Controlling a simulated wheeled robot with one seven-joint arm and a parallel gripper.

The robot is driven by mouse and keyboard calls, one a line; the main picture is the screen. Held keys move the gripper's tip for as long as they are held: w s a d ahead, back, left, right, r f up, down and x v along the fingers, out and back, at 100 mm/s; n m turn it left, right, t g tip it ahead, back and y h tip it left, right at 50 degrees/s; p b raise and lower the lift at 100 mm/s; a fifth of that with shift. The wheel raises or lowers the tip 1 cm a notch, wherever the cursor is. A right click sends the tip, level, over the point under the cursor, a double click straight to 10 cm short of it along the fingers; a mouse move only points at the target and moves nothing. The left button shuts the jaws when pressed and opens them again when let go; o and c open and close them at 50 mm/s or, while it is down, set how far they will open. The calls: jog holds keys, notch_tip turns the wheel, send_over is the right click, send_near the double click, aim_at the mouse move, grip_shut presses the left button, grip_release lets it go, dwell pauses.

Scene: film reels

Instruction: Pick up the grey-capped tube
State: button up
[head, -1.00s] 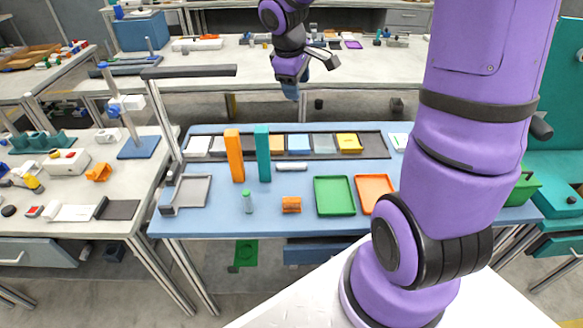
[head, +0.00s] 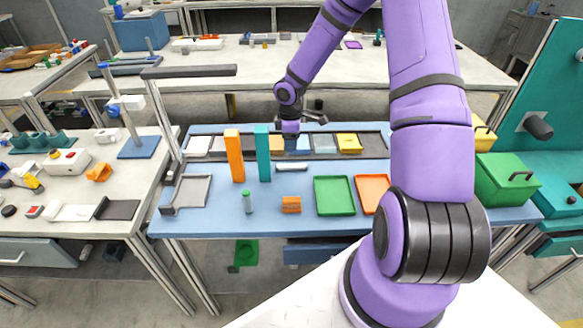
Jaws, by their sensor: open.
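A small pale grey tube-like piece (head: 291,168) lies on its side on the blue table, right of the teal block; its cap is too small to make out. A second tube (head: 248,204) stands upright with a greenish cap near the table's front. My gripper (head: 290,148) points down over the back of the table, above the row of coloured tiles. It is open, just behind the lying tube in the picture and apart from it. Its fingers are small and partly merge with the blue tile behind.
A tall orange block (head: 234,156) and a tall teal block (head: 263,154) stand left of the lying tube. A green tray (head: 334,211), an orange tray (head: 371,207) and a small orange block (head: 291,204) are nearer the front. A grey tray (head: 186,204) lies at left.

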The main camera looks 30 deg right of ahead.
aim_at(292, 167)
jog(key=f, duration=1)
jog(key=shift+s+f, duration=0.25)
jog(key=shift+f, duration=0.05)
grip_shut()
dwell(0.4)
